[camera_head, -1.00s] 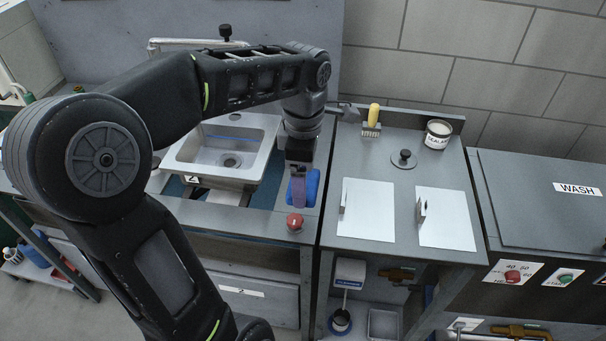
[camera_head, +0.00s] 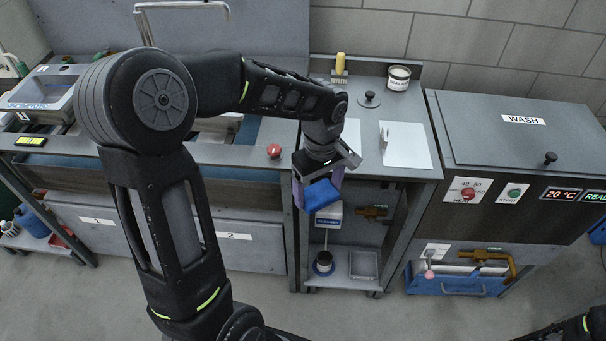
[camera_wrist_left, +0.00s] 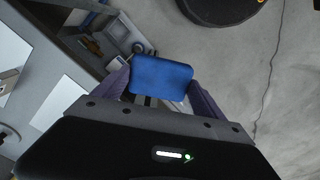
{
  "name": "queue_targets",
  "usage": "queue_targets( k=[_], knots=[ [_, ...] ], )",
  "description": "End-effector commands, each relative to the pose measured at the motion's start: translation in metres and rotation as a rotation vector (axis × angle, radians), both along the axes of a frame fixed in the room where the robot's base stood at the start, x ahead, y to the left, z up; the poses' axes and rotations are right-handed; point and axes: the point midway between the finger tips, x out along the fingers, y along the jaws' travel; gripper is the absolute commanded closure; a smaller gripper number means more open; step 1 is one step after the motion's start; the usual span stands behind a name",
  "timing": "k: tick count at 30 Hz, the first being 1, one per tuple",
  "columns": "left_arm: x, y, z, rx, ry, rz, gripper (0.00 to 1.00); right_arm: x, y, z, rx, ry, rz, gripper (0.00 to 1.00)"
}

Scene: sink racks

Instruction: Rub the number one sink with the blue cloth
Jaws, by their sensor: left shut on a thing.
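My left gripper (camera_head: 318,190) is shut on the blue cloth (camera_head: 321,197) and holds it in front of the counter, before the open shelf. The cloth also shows in the left wrist view (camera_wrist_left: 160,78), flat between the two purple fingers. The number one sink (camera_head: 62,86) is the light metal basin at the far left in the head view, partly covered by my left arm. The number two sink (camera_head: 215,124) is mostly hidden behind that arm. My right gripper is out of view.
A red button (camera_head: 274,151) sits on the counter right of the sinks. The wash machine (camera_head: 520,133) stands at the right. Grey floor is open in front.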

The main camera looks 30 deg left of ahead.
Motion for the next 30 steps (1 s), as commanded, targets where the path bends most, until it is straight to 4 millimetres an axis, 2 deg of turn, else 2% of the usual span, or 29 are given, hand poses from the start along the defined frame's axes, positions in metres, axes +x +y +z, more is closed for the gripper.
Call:
queue_targets(
  k=[10, 12, 15, 19, 30],
  knots=[
    [0.032, -0.056, -0.096, -0.006, 0.012, -0.799, 0.51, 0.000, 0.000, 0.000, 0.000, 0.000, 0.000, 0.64],
    [0.038, -0.066, -0.113, -0.008, 0.010, -0.946, 0.51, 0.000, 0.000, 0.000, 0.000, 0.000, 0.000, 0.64],
    [0.043, -0.075, -0.128, -0.010, 0.008, -1.081, 0.51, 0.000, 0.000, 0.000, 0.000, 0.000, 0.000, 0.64],
    [0.046, -0.079, -0.134, -0.009, 0.003, -1.145, 0.51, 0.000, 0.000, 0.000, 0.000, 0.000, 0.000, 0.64],
    [0.046, -0.078, -0.134, -0.009, 0.004, -1.143, 0.51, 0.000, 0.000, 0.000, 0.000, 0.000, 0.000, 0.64]
  ],
)
